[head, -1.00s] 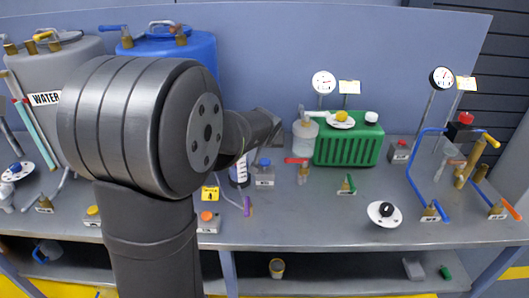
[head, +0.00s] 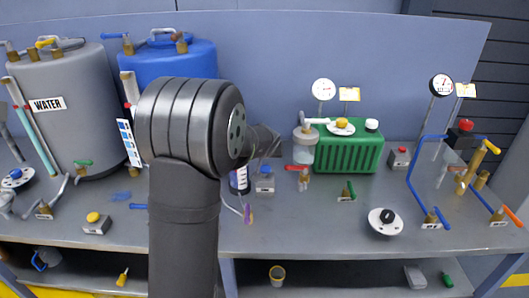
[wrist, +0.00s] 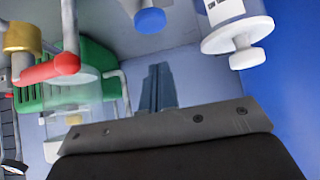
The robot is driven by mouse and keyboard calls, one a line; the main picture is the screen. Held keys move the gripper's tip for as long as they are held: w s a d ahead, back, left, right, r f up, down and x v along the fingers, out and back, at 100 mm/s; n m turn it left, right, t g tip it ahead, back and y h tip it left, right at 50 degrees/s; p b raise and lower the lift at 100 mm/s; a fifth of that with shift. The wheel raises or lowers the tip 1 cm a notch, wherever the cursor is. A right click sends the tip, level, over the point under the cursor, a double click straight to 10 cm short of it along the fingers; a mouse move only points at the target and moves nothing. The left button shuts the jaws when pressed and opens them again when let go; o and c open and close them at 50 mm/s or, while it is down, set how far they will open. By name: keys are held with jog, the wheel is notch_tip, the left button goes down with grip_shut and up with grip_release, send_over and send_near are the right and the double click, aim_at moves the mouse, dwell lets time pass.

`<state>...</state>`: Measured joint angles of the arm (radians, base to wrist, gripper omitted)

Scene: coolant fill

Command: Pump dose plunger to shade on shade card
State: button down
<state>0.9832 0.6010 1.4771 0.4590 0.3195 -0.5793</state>
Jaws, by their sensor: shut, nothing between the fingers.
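The dose pump (head: 239,180) is a small upright cylinder with a white label, partly hidden behind my arm in the head view. In the wrist view, what looks like its white plunger (wrist: 247,57) ends in a round knob, beside a white body with blue marks. The shade card (head: 130,142) appears to be the white card with blue patches, left of my arm. My gripper (head: 274,143) is above the bench, close to the pump. In the wrist view its fingers (wrist: 162,88) are together and empty, apart from the plunger.
A blue-topped button box (head: 264,180) stands right of the pump, with a red-handled valve (head: 298,168) beyond it. A green ribbed tank (head: 345,150) stands behind. A grey water tank (head: 65,110) and a blue tank (head: 175,60) stand left.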

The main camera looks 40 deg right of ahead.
aim_at(265, 170)
jog(key=f, duration=0.3)
jog(key=shift+w+d+f, duration=0.25)
jog(key=shift+f, duration=0.6)
jog(key=shift+f, duration=0.1)
jog(key=shift+f, duration=1.3)
notch_tip(265, 170, up, 5)
jog(key=shift+f, duration=0.2)
jog(key=v, duration=1)
